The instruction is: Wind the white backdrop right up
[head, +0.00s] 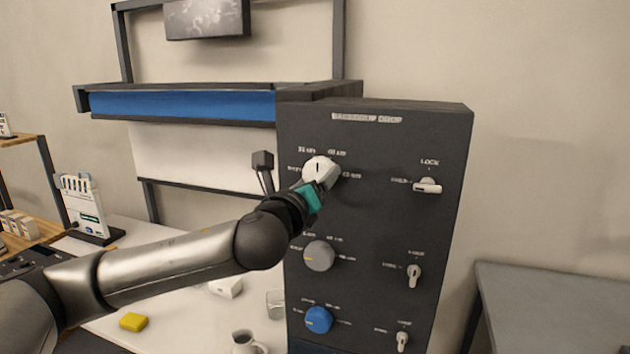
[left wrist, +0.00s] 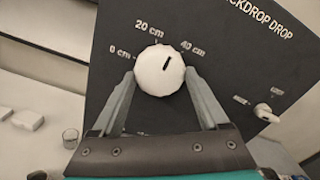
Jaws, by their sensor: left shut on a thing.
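A dark control box (head: 380,215) has a white knob (head: 317,168) at its upper left. My left gripper (head: 322,184) is shut on this knob. In the left wrist view, the two fingers grip the white knob (left wrist: 159,78) from both sides. Its black mark points up and right, between 20 cm and 40 cm and closer to 40 cm. The white backdrop (head: 195,155) shows as a pale sheet below a blue roll (head: 180,104), behind the box. A lock switch (head: 427,185) sits to the right of the knob. My right gripper is out of view.
Below the white knob are a grey knob (head: 319,255) and a blue knob (head: 318,320), with small switches to their right. A grey table (head: 560,300) is at right.

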